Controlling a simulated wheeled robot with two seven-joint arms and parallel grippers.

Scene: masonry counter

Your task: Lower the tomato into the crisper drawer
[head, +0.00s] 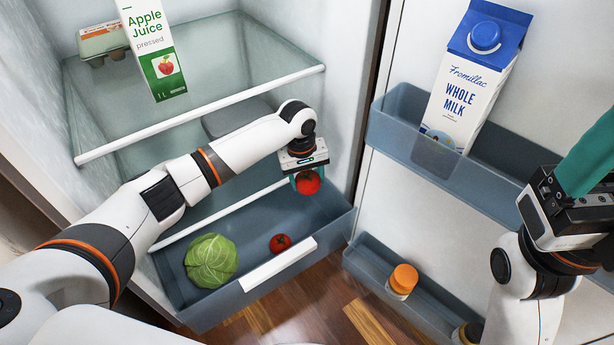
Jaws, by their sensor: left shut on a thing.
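A red tomato (308,183) is between the teal fingers of my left gripper (306,179), which is shut on it. The gripper points down and holds the tomato above the right part of the open crisper drawer (330,227). Inside the drawer, a green cabbage (211,260) lies at the left and a second red tomato (280,243) lies near the front. My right gripper (590,158) is at the right edge by the fridge door. Its teal finger runs out of the picture, so its opening cannot be judged.
A glass shelf with a white front edge (205,115) spans above the drawer. It holds an apple juice carton (152,50) and an egg box (103,42). The door bins hold a milk carton (470,75) and an orange-capped bottle (402,281). The drawer's right part looks clear.

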